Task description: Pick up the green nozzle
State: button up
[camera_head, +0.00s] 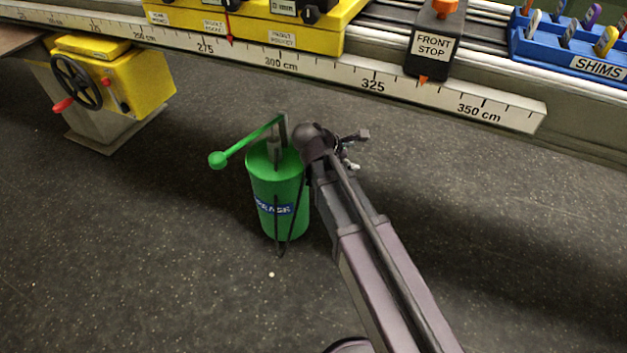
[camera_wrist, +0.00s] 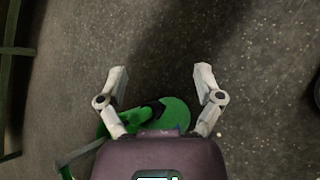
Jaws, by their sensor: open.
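A green grease drum (camera_head: 278,205) stands upright on the floor, with a green pump lever (camera_head: 245,144) on top ending in a green ball. A dark hose (camera_head: 290,225) hangs down its front. I cannot make out a separate green nozzle in either view. My gripper (camera_head: 352,148) is just right of the drum's top, partly behind my wrist. In the wrist view my gripper (camera_wrist: 161,78) has its fingers spread, with only floor between the tips. The drum (camera_wrist: 176,113) shows lower down, partly hidden by the gripper body. Another green part lies beside the left finger's base.
A long bench with a ruler scale (camera_head: 375,86) runs across the back. It carries yellow blocks, a front stop (camera_head: 432,48) and a blue shims rack (camera_head: 570,50). A yellow box with a handwheel (camera_head: 78,82) stands at left. The floor in front is clear.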

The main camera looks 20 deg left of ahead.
jog(key=s+a+f+n+t+b, duration=0.2)
jog(key=a+f+n+b, duration=0.3)
jog(key=a+b, duration=0.2)
jog(key=s+a+f+n+t+y+b, duration=0.1)
jog(key=s+a+f+n+t+b, duration=0.1)
jog(key=a+f+b, duration=0.4)
jog(key=a+n+t+b, duration=0.1)
jog(key=a+n+b, duration=0.1)
jog(key=a, duration=0.3)
jog(key=shift+s+a+n, duration=0.25)
jog(key=shift+n, duration=0.15)
jog(key=shift+w+f, duration=0.1)
jog(key=shift+f, duration=0.05)
jog(key=b+x, duration=0.3)
jog(key=x, duration=0.4)
jog(key=shift+f, duration=0.1)
jog(key=shift+w+d+f, duration=0.15)
jog(key=shift+w+d, duration=0.15)
jog(key=shift+w, duration=0.3)
jog(key=shift+b+x, duration=1.05)
jog(key=shift+x, duration=1.6)
